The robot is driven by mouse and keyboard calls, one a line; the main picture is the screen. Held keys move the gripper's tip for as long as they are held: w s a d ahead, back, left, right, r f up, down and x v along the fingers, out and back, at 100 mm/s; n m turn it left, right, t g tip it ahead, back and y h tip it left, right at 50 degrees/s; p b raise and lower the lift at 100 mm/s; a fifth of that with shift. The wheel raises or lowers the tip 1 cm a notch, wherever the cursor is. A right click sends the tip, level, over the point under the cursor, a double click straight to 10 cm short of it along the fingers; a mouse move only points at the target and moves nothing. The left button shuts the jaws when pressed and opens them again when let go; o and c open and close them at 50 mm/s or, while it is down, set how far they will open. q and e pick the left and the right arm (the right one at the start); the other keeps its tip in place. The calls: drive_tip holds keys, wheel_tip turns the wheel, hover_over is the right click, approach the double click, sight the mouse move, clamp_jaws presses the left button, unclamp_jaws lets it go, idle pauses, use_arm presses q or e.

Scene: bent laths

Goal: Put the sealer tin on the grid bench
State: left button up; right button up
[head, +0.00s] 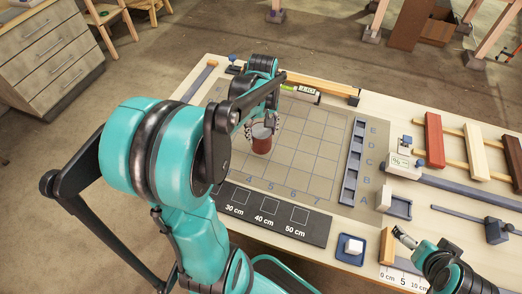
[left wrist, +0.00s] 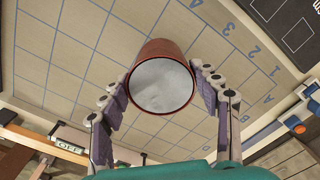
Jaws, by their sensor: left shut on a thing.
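The sealer tin (head: 261,144) is a small red-brown can with a pale grey top, upright over the far left part of the grid. My left gripper (head: 262,128) is shut on it from above. In the left wrist view the tin (left wrist: 162,86) sits between the two fingers (left wrist: 163,98). The grid bench (head: 305,165) has blue lines, numbers along the near edge and letters on the right. I cannot tell whether the tin's base touches the bench. My right gripper (head: 408,240) is low at the right, its fingers too small to judge.
A black board marked 30, 40 and 50 cm (head: 270,216) lies along the grid's near edge. A grey slotted rack (head: 353,163) stands at its right. Red and white laths (head: 434,140) lie further right.

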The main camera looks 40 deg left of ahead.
sight(260, 153)
use_arm(q)
drive_tip(key=shift+s+d+f+b, duration=0.15)
drive_tip(key=shift+s+d+f, duration=0.1)
drive_tip(key=shift+s+f, duration=0.3)
drive_tip(key=shift+s+d+f+b, duration=0.2)
drive_tip(key=shift+s+f, duration=0.15)
drive_tip(key=shift+s, duration=0.35)
drive_tip(key=shift+f+b, duration=0.85)
drive_tip(key=shift+f, duration=1.05)
drive_tip(key=shift+f, duration=0.15)
drive_tip(key=o, duration=1.4)
drive_tip(key=shift+o, duration=0.2)
